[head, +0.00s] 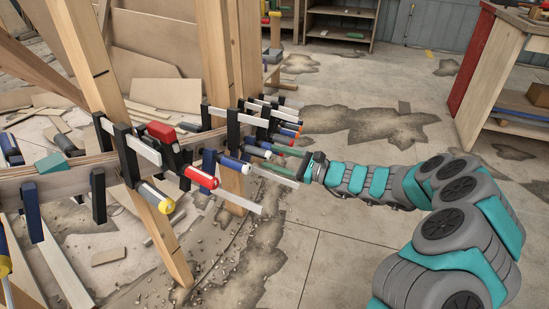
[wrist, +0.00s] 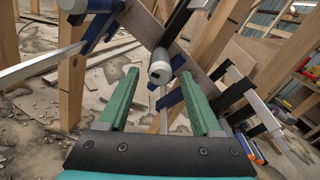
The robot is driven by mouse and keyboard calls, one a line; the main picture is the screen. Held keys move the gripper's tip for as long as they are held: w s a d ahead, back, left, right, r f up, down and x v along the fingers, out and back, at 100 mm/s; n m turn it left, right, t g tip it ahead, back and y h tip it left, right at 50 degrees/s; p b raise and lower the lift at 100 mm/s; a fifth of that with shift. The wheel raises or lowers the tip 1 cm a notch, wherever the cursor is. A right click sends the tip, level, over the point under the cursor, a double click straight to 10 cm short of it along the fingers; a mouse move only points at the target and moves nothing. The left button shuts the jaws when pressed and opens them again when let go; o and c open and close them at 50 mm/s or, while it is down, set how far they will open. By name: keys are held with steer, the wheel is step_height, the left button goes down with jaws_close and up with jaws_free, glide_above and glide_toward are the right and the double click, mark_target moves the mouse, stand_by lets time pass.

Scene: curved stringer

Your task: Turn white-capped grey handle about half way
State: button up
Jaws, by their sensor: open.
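A pale grey handle with a whitish end cap (wrist: 160,72) shows in the wrist view, end toward the camera, on a clamp with a dark bar above it. It appears between and just beyond my gripper's two green fingers (wrist: 159,80), which are apart with nothing held. In the head view my gripper (head: 267,159) reaches in from the right, level with the row of clamps. A greyish handle (head: 257,152) appears by its fingertips there, partly hidden; I cannot tell whether they touch it.
Clamps line the curved wooden stringer (head: 70,180). A red-handled clamp (head: 200,177) and a yellow-capped one (head: 155,197) stand to the left. A wooden post (head: 232,195) rises close behind. Metal bars (wrist: 40,65) stick out near my gripper. Open floor lies to the right.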

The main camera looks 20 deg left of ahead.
steer(key=s+d+p, duration=0.1)
steer(key=d, duration=0.8)
steer(key=shift+s+p, duration=0.35)
steer(key=shift+p, duration=0.05)
steer(key=shift+d, duration=0.1)
